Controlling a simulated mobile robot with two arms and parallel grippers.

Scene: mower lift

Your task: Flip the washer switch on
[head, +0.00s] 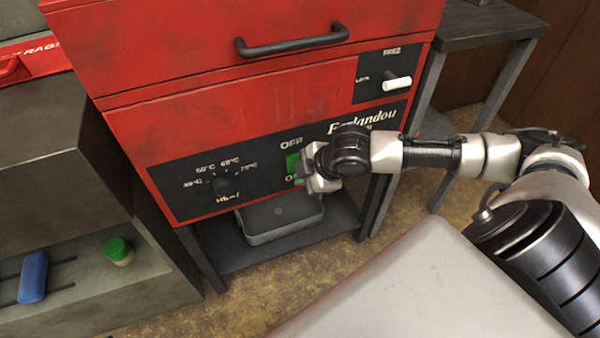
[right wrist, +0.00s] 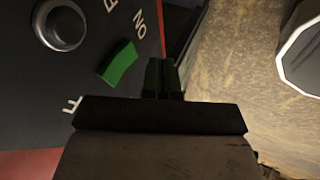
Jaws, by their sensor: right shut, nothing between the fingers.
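The washer (head: 190,125) is a red machine with a black control panel. Its green switch (head: 292,163) sits on that panel, between the printed words OFF above and ON below. My right gripper (head: 303,172) is at the panel, right beside the switch and partly covering it and the ON label. In the right wrist view the green switch (right wrist: 118,63) shows whole, and my shut, empty fingers (right wrist: 161,76) are a little to its right. I cannot tell whether they touch the panel or which way the switch is tipped. My left gripper is not in view.
A temperature knob (head: 223,185) is left of the switch, and a white-handled lever (head: 397,83) is at the upper right. A black handle (head: 290,42) spans the red front. A grey tray (head: 282,218) stands below. A blue object (head: 33,277) and green-capped jar (head: 118,251) are at left.

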